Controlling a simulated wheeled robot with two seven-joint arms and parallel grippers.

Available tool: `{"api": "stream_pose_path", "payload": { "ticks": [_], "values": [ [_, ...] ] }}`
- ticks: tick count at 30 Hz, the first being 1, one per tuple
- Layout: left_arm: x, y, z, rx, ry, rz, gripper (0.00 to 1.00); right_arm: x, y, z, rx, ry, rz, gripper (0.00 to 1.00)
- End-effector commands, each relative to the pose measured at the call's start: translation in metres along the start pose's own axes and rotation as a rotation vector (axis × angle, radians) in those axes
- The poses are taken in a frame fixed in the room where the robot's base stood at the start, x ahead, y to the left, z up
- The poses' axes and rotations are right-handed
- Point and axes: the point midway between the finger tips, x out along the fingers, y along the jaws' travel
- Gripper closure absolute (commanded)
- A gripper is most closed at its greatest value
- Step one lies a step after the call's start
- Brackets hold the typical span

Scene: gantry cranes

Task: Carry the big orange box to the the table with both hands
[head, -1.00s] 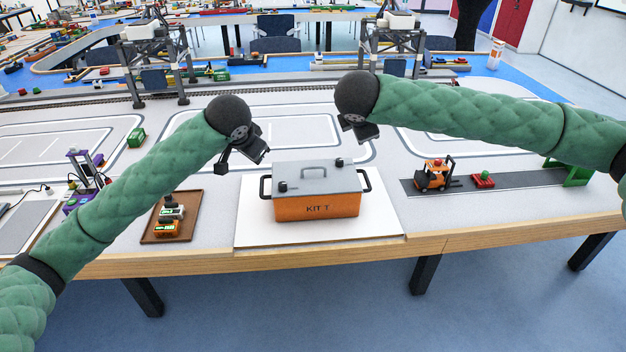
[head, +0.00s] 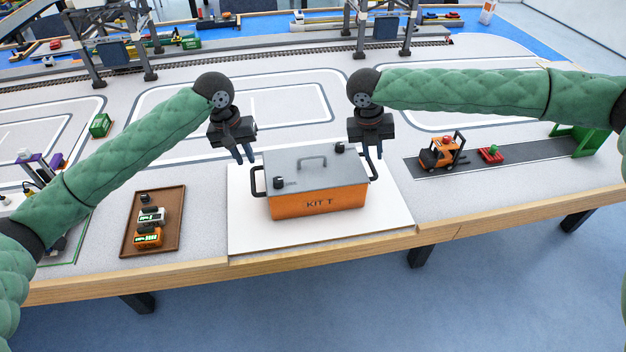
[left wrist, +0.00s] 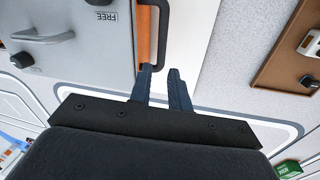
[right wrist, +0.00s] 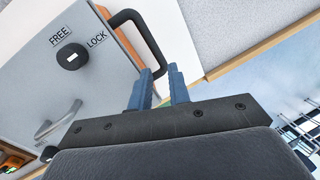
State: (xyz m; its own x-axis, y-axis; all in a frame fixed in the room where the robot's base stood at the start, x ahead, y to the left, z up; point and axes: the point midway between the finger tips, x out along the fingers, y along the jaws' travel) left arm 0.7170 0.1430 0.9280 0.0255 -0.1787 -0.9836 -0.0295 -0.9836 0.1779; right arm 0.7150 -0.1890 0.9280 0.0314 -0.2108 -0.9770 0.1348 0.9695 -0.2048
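The big orange box (head: 318,201) with a grey lid and "KIT T" on its front stands on a white board on the table. It has a black side handle at each end. My left gripper (head: 245,158) points down just above the left handle (head: 257,181). In the left wrist view its fingers (left wrist: 162,85) are apart, near the handle (left wrist: 156,30). My right gripper (head: 373,157) points down above the right handle (head: 372,168). In the right wrist view its fingers (right wrist: 160,85) are apart near that handle (right wrist: 145,38). Neither gripper holds anything.
The white board (head: 245,236) lies at the table's front edge. A brown tray (head: 130,236) with small devices is to its left. An orange toy forklift (head: 438,155) and a red pallet (head: 490,154) stand on a dark strip to the right. Toy gantry cranes (head: 115,45) stand behind.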

Motion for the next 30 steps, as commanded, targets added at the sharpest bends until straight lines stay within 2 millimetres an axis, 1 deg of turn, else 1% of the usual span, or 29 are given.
{"api": "stream_pose_path", "payload": {
  "ticks": [3, 9, 23, 26, 30],
  "values": [
    [0.000, 0.000, 0.000, -0.067, -0.002, 0.001, 0.81, 0.000, 0.001, 0.000, -0.126, 0.001, 0.005, 0.81],
    [0.000, 0.000, 0.000, -0.138, -0.002, 0.001, 0.81, 0.000, 0.002, 0.000, -0.259, -0.001, 0.006, 0.81],
    [0.002, 0.000, 0.000, -0.150, -0.002, 0.000, 0.81, 0.002, 0.002, 0.000, -0.283, -0.001, 0.005, 0.81],
    [0.010, 0.000, 0.000, -0.150, -0.002, 0.001, 0.81, 0.009, 0.001, 0.000, -0.282, -0.001, 0.005, 0.81],
    [0.028, 0.000, 0.001, -0.150, -0.004, 0.000, 0.81, 0.027, 0.001, 0.000, -0.281, 0.000, 0.004, 0.81]
  ]
}}
